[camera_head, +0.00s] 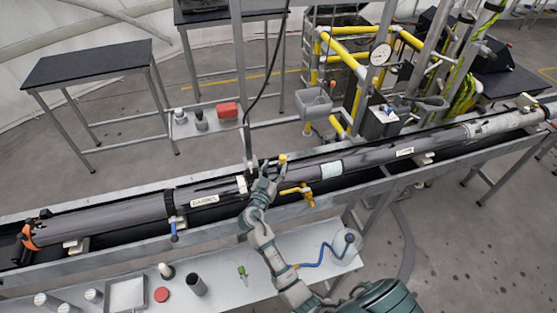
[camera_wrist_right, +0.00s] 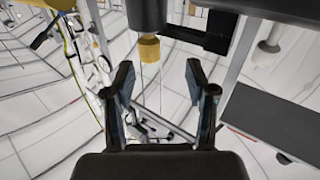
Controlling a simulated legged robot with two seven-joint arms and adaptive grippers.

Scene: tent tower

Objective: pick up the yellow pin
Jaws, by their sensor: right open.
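The yellow pin (camera_head: 283,159) is a small yellow piece at the long grey tube, near the middle of the head view. In the right wrist view the yellow pin (camera_wrist_right: 149,48) shows as a short yellow cylinder under a dark round part. My right gripper (camera_head: 271,166) is right beside it at the tube. In the wrist view the open fingers of my right gripper (camera_wrist_right: 158,74) have the pin ahead of them, a little above the gap. Nothing is between the fingers. My left gripper is not in view.
The long grey tube (camera_head: 120,217) lies in a metal trough across the view. A yellow valve handle (camera_head: 298,191) sits just right of my wrist. A metal post (camera_head: 242,90) rises behind my gripper. A bench (camera_head: 215,285) with jars and a screwdriver stands in front.

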